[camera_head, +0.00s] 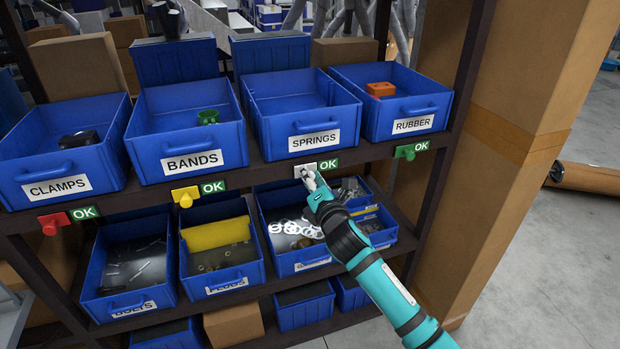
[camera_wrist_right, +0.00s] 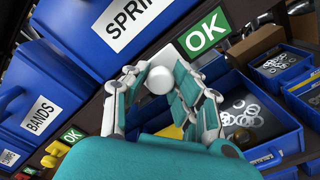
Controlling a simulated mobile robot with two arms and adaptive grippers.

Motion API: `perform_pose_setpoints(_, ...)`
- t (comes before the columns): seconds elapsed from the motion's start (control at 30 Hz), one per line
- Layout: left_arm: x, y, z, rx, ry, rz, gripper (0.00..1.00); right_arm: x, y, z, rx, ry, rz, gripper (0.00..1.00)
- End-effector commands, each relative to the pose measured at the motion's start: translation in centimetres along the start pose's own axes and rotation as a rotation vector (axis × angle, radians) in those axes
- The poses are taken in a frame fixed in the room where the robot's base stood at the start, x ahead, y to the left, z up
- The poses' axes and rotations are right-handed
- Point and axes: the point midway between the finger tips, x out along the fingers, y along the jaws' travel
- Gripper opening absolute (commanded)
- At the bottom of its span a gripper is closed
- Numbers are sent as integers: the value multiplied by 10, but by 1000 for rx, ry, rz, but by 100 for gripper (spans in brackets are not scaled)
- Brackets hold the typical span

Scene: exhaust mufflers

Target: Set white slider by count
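The white slider (camera_head: 302,171) is on the shelf edge under the SPRINGS bin (camera_head: 318,123), left of a green OK plate (camera_head: 329,164). My right gripper (camera_head: 311,181) reaches it from the lower right and partly covers it. In the right wrist view the white knob (camera_wrist_right: 159,80) lies between the fingertips (camera_wrist_right: 159,84), which appear closed on it. The SPRINGS bin looks empty inside. The CLAMPS bin (camera_head: 62,172) holds a dark part, the BANDS bin (camera_head: 190,140) a green part (camera_head: 208,117), the RUBBER bin (camera_head: 400,112) an orange part (camera_head: 381,89). My left gripper is out of view.
Red (camera_head: 54,222), yellow (camera_head: 186,196) and green (camera_head: 405,152) sliders sit along the same edge, each left of an OK plate. Lower bins (camera_head: 225,284) hold small parts beneath my right arm. A rack post and tall cardboard boxes (camera_head: 510,130) stand on the right.

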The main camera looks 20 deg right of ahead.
Motion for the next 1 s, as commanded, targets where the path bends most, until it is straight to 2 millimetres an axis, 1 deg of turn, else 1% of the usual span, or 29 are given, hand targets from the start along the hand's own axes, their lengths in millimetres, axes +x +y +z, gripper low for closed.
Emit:
perform_pose_setpoints(0.03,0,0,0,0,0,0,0,0,-1,0,0,0,-2,11)
perform_pose_setpoints(0.1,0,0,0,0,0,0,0,0,-1,0,0,0,-2,2)
perform_pose_setpoints(0.13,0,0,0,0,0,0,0,0,-1,0,0,0,-2,0)
perform_pose_setpoints(0.47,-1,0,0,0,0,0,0,0,-2,2,-2,0,-4,0)
perform_pose_setpoints(0.57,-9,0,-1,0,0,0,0,0,-9,15,-5,0,-5,0)
perform_pose_setpoints(0.63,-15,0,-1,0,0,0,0,0,-17,29,-7,-1,-6,0)
perform_pose_setpoints(0.7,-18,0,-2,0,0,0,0,0,-26,40,-7,-1,-7,0)
perform_pose_setpoints(0.8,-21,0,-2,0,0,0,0,0,-34,51,-4,0,-5,0)
perform_pose_setpoints(1.0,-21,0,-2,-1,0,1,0,0,-40,56,0,-1,-6,0)
